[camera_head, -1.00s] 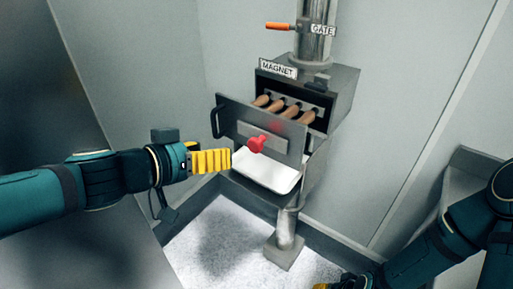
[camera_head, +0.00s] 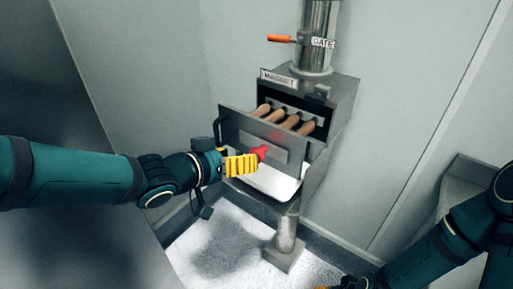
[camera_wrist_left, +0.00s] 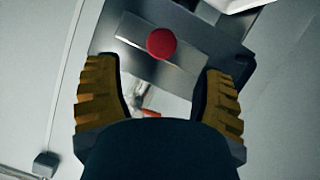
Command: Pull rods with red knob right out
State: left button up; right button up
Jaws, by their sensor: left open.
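The red knob (camera_head: 261,152) sits on a plate on the front panel (camera_head: 238,128) of the magnet drawer. The panel stands out from the magnet housing (camera_head: 335,95). Several brownish rods (camera_head: 287,121) show behind the panel, running back into the housing. My left gripper (camera_head: 254,163) has its yellow fingers right by the knob, at its left. In the left wrist view, the fingers are spread wide (camera_wrist_left: 160,95), and the red knob (camera_wrist_left: 161,43) lies ahead, between and beyond the tips, not gripped. My right gripper (camera_head: 325,287) is barely visible at the bottom edge.
A white tray (camera_head: 275,183) is below the drawer. A black handle (camera_head: 221,127) is on the panel's left side. Above is a pipe with an orange gate lever (camera_head: 279,38). A grey ledge (camera_head: 462,180) is at the right, near my right arm.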

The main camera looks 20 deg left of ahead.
aim_at(256, 153)
pick_arm(q)
jog(key=shift+p+x, duration=1.35)
jog(key=shift+x, duration=2.15)
grip_shut()
